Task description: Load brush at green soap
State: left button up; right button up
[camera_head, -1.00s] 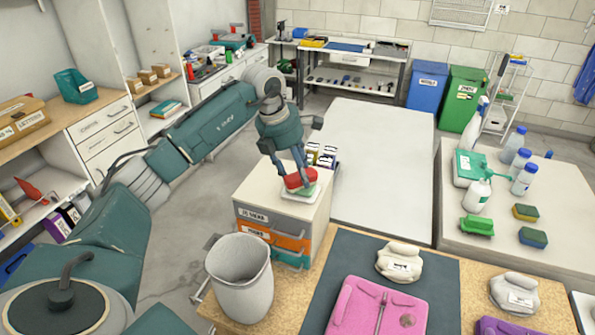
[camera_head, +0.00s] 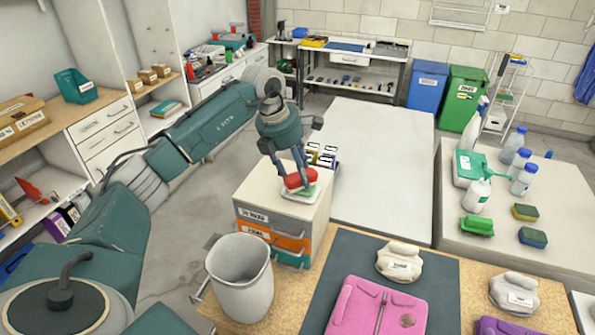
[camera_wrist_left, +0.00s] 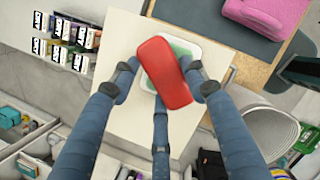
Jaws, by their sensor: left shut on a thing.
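My left gripper (camera_head: 298,172) is above the small white-topped cabinet, its fingers around a red block-shaped brush (camera_head: 301,179). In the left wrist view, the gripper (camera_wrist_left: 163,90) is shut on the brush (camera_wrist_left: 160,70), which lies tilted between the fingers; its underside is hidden. Below it is a white dish (camera_head: 289,195) with green soap, of which only part shows beside the brush in the left wrist view (camera_wrist_left: 183,47). The brush overlaps the dish and soap; I cannot tell whether it touches the soap. My right gripper is not in view.
A grey bin (camera_head: 240,280) stands in front of the cabinet (camera_head: 262,205). Small labelled containers (camera_head: 322,155) stand behind it. A pink tray (camera_head: 352,308) lies on a dark mat to the right. Bottles, sponges and a green brush (camera_head: 477,226) are on the far-right table.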

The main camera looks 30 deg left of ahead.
aim_at(297, 173)
pick_arm(q)
jog(key=shift+r+p, duration=2.5)
jog(key=shift+r, duration=1)
jog(key=shift+f, duration=0.1)
